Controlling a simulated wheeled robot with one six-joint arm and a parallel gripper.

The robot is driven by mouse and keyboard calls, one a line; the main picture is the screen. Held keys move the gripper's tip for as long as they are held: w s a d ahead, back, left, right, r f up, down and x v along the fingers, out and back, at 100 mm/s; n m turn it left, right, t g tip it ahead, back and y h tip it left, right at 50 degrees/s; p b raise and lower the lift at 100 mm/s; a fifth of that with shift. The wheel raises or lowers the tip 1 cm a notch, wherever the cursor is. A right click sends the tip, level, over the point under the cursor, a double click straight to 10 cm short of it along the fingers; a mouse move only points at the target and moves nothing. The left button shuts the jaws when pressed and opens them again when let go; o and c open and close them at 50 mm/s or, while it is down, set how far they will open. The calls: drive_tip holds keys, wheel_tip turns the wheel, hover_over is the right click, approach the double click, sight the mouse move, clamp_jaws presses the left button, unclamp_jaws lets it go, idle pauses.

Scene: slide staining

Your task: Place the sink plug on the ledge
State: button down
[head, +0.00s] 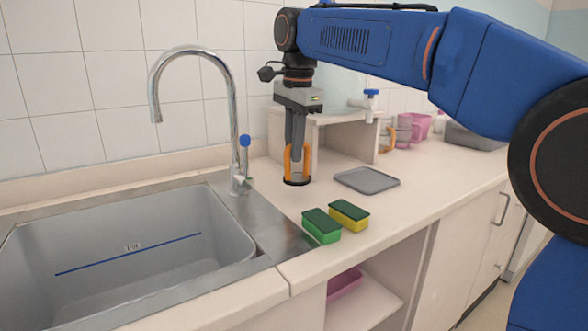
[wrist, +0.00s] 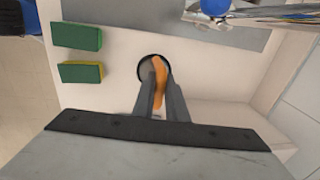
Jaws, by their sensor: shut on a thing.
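The sink plug (head: 297,183) has a dark round base and a tall orange loop handle. My gripper (head: 298,160) points straight down and is shut on the handle. In the wrist view the plug's black-rimmed base (wrist: 143,71) shows past the fingers of my gripper (wrist: 159,92), with the orange handle between them. The plug is upright, over the counter right of the tap; I cannot tell whether its base touches the counter. A low raised ledge (head: 70,178) runs along the tiled wall behind the sink.
The steel sink (head: 215,278) and its tall tap (head: 235,125) are left. Green (head: 321,226) and yellow (head: 349,215) sponges lie near the front edge. A grey tray (head: 367,180) lies right of the plug. A white shelf unit (head: 350,137) stands behind.

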sight(293, 177)
drive_tip(key=shift+f, duration=2.3)
drive_tip(key=shift+f, duration=0.1)
drive_tip(key=c, duration=1.8)
unclamp_jaws()
drive_tip(key=shift+o, duration=0.2)
wheel_tip(293, 177, up, 12)
drive_tip(key=s, duration=0.1)
drive_tip(key=shift+s+d, duration=0.25)
drive_tip(key=shift+d, duration=0.1)
drive_tip(key=shift+s, duration=0.1)
